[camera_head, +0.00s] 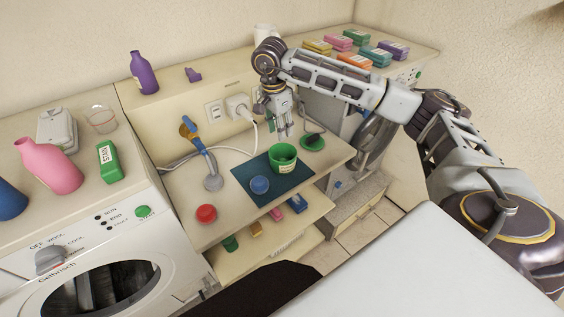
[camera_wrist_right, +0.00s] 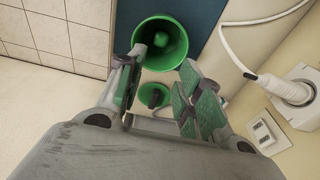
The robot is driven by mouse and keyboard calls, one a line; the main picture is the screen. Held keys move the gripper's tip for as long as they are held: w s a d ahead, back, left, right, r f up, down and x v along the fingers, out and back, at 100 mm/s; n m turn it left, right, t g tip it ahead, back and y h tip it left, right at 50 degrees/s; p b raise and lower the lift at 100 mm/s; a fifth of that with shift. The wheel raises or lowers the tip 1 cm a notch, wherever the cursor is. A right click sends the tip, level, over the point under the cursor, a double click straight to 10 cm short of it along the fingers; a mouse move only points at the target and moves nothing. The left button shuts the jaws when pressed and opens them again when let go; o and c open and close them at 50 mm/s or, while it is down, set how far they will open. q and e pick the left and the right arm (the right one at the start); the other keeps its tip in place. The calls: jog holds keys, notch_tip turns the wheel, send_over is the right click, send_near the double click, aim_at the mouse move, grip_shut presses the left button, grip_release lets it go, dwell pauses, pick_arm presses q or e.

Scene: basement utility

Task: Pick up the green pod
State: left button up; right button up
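A green tub (camera_head: 283,160) with a pale label stands on the dark blue mat, and its open mouth also shows in the wrist view (camera_wrist_right: 138,40). A small round green thing (camera_wrist_right: 161,40), perhaps the green pod, lies inside it. A green disc with a darker knob (camera_head: 313,142) lies beside the tub on the shelf; in the wrist view it shows between my fingers (camera_wrist_right: 153,96), below them. My right gripper (camera_head: 285,131) is open and empty, pointing down above the shelf behind the tub. My left gripper is not in view.
A round blue thing (camera_head: 260,185) lies on the mat (camera_head: 288,188), and a red one (camera_head: 206,213) on the shelf. A plug (camera_head: 238,104) with a white cable is at the wall. A washing machine (camera_head: 165,247) stands left.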

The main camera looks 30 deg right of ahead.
send_over(283, 160)
jog(key=f, duration=0.7)
jog(key=shift+w+f, duration=0.1)
jog(key=shift+w, duration=0.1)
jog(key=shift+f+p, duration=0.3)
jog(key=shift+f, duration=0.6)
notch_tip(283, 160, down, 3)
jog(key=shift+s+a+f+p, duration=0.1)
jog(key=shift+a+p, duration=0.05)
jog(key=shift+p, duration=0.3)
jog(key=shift+f, duration=0.9)
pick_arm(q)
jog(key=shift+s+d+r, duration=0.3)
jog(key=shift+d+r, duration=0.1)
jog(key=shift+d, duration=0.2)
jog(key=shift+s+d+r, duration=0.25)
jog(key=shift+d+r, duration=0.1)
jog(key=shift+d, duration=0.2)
